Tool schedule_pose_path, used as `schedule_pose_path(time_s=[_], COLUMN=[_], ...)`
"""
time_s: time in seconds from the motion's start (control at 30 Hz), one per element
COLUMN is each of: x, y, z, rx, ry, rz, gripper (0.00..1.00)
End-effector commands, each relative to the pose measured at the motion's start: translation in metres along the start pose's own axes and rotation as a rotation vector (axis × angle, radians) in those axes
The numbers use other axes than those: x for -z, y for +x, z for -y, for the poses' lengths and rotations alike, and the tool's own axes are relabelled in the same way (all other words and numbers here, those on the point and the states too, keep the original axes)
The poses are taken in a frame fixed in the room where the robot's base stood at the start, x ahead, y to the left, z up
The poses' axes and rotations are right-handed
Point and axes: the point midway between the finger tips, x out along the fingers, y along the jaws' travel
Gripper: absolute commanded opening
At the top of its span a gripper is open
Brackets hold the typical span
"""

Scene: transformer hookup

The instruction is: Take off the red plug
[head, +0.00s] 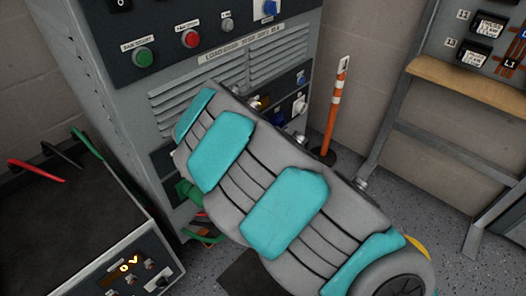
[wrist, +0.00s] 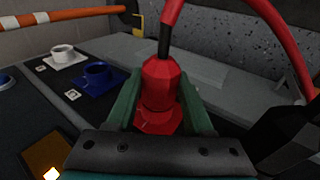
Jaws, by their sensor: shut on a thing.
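The red plug (wrist: 162,80) stands in the middle of the wrist view, with a thick red cable (wrist: 235,12) looping from its black-sleeved end. My gripper (wrist: 160,98) has its two green fingers on either side of the plug body and is shut on it. A wider red piece (wrist: 158,122) shows at the plug's base, close to the panel. I cannot tell whether there is a gap between them. In the head view my arm covers the red plug and my gripper.
A blue socket (wrist: 98,77) and a white socket (wrist: 63,55) lie left of the plug on the dark panel. A lit orange indicator (wrist: 51,173) is nearby. In the head view, an orange post (head: 334,105) stands right of the grey cabinet (head: 120,110), and a bench (head: 100,265) is at lower left.

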Motion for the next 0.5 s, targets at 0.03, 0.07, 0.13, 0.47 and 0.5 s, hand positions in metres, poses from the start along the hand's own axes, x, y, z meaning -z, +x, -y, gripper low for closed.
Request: schedule_pose_path(time_s=[0.03, 0.07, 0.13, 0.47, 0.5], x=[0.0001, 0.0, 0.0, 0.0, 0.0], y=[0.0014, 0.0013, 0.0009, 0.0, 0.0002], z=[0.0012, 0.0012, 0.001, 0.0005, 0.0007], rx=[-0.014, -0.02, -0.029, -0.033, -0.035], ry=[-0.003, -0.004, -0.004, -0.004, -0.004], rz=[-0.001, -0.001, 0.0, 0.0, 0.0], gripper=[0.0, 0.0, 0.0, 0.0, 0.0])
